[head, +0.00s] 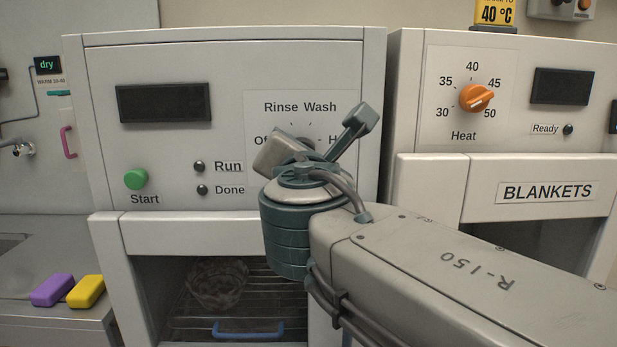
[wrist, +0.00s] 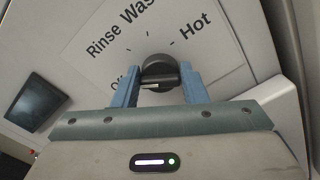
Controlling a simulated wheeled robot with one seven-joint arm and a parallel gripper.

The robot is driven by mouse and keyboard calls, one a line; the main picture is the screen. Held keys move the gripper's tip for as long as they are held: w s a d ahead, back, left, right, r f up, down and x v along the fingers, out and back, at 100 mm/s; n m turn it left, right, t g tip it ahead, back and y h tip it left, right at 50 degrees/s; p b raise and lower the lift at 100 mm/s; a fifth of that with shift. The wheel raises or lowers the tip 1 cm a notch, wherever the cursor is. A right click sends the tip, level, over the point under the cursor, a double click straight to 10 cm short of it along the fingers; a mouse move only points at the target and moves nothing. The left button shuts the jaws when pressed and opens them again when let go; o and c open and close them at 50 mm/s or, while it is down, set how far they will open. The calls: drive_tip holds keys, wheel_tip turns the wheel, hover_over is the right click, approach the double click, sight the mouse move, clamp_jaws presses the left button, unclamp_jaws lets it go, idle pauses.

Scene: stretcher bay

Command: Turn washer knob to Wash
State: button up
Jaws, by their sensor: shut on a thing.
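The washer (head: 225,60) is the white machine on the left in the head view. Its dial panel reads Rinse and Wash along the top, Off at the left and Hot at the right. The dark round washer knob (wrist: 158,68) sits at the middle of this panel. In the head view it is mostly hidden behind my gripper (head: 310,150). In the wrist view my gripper (wrist: 159,82) is shut on the knob, with one blue-grey finger on each side of its grip bar. A small pale mark shows on the bar's left part; I cannot tell which label it points to.
A green Start button (head: 136,179) and Run and Done lamps sit left of the dial. The blanket warmer (head: 535,65) with an orange Heat knob (head: 476,97) stands close on the right. Purple (head: 52,291) and yellow (head: 86,292) blocks lie on the counter.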

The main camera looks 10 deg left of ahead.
drive_tip(key=shift+f+m+b, duration=0.2)
drive_tip(key=shift+m+b, duration=3.35)
drive_tip(key=shift+m, duration=0.65)
drive_tip(key=shift+f+m+b, duration=0.15)
drive_tip(key=shift+m+b, duration=3.4)
drive_tip(key=shift+m, duration=0.95)
drive_tip(key=o, duration=1)
drive_tip(key=shift+c, duration=0.2)
drive_tip(key=shift+r, duration=0.1)
